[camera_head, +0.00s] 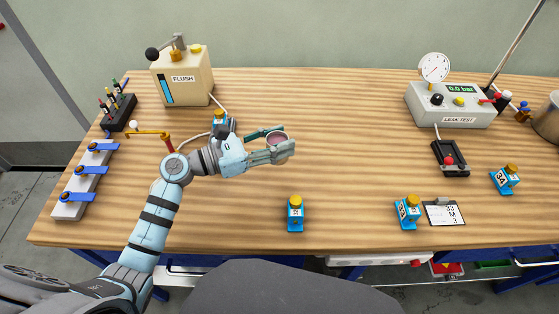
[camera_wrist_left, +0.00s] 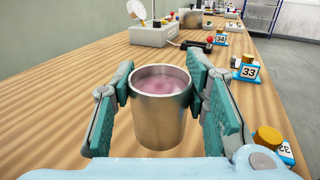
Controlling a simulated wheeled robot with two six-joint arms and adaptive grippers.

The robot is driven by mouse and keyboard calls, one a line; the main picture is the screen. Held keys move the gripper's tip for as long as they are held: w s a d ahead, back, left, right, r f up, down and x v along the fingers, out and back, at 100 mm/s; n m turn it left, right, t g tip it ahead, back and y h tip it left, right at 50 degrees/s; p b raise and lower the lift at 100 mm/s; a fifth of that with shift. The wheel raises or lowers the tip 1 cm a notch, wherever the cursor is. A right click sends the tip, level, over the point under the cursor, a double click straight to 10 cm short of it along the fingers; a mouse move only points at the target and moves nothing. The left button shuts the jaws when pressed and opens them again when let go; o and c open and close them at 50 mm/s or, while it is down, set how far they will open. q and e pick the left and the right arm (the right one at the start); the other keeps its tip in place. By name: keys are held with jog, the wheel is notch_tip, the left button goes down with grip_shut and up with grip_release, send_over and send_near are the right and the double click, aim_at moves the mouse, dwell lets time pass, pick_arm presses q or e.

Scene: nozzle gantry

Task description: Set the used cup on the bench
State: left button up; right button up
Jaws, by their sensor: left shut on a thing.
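The used cup (camera_wrist_left: 160,115) is a round metal cup, upright, with cloudy pinkish liquid inside. My left gripper (camera_wrist_left: 165,100) is shut on it, with a teal finger pad on each side. In the head view the cup (camera_head: 277,138) shows mostly its pink top between the fingers of my left gripper (camera_head: 272,143). It is over the middle of the wooden bench (camera_head: 350,120). The fingers hide its lower part there, and I cannot tell whether its base touches the bench. My right gripper is not in view.
A flush unit (camera_head: 182,75) stands at the back left and a leak test unit (camera_head: 450,105) at the back right. A numbered blue block (camera_head: 295,214) is near the front edge, another (camera_head: 408,212) further right.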

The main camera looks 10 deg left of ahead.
pick_arm(q)
notch_tip(320, 180, down, 6)
jog(key=shift+f+b, duration=0.1)
jog(key=shift+b, duration=0.55)
jog(key=shift+f, duration=0.1)
jog(key=o, duration=0.8)
jog(key=shift+f, duration=0.1)
jog(key=o, duration=0.4)
jog(key=shift+r, duration=0.35)
jog(key=v, duration=0.3)
jog(key=b+v, duration=0.1)
jog(key=v, duration=0.7)
jog(key=shift+f+b, duration=0.3)
jog(key=shift+b, duration=0.1)
jog(key=shift+s+a+r, duration=0.15)
jog(key=shift+s+a, duration=0.15)
jog(key=shift+a, duration=0.1)
